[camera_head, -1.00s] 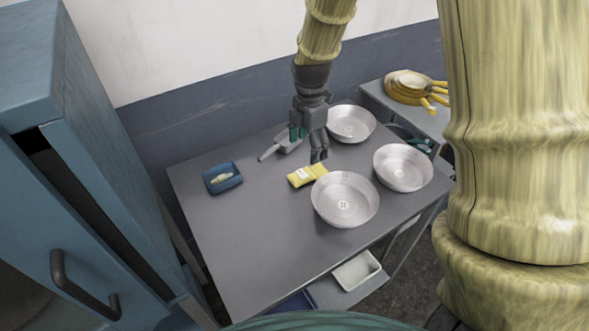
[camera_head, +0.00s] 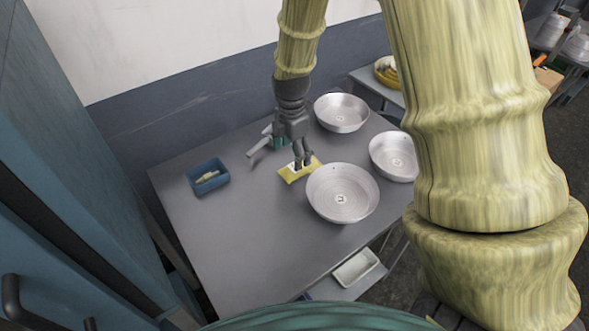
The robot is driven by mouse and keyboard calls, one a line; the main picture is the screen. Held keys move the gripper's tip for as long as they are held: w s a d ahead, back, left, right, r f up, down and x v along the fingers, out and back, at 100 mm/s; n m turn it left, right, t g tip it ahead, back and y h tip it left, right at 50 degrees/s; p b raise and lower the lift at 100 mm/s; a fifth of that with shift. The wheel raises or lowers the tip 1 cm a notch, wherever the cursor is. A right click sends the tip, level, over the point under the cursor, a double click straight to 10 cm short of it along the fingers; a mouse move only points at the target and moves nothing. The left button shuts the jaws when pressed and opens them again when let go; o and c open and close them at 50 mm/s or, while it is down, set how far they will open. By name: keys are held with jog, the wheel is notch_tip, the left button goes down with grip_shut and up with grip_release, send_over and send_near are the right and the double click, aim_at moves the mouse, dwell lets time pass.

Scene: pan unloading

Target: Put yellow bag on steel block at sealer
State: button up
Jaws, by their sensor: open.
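The yellow bag (camera_head: 287,175) lies flat on the grey table, just left of the nearest metal pan. My gripper (camera_head: 301,166) points down at the bag, its fingers open and over its upper part. Whether the fingertips touch the bag I cannot tell. The fingers hide part of the bag. I cannot make out a steel block or a sealer for certain in this view.
Three round metal pans (camera_head: 343,195) stand on the right of the table (camera_head: 225,235). A blue tray (camera_head: 208,178) with a small pale item is at the left. A white bin (camera_head: 356,267) sits below. The table's front left is clear.

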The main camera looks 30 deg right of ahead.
aim_at(291, 169)
jog(key=shift+s+a+f+p, duration=0.1)
jog(key=shift+f+p, duration=0.65)
jog(key=shift+f, duration=0.95)
jog(key=shift+a+f+p, duration=0.1)
jog(key=shift+f+p, duration=0.6)
jog(key=shift+f, duration=0.95)
jog(key=shift+c, duration=0.4)
jog(key=c, duration=1.2)
jog(key=shift+o, duration=0.2)
notch_tip(291, 169, up, 10)
jog(key=b, duration=0.3)
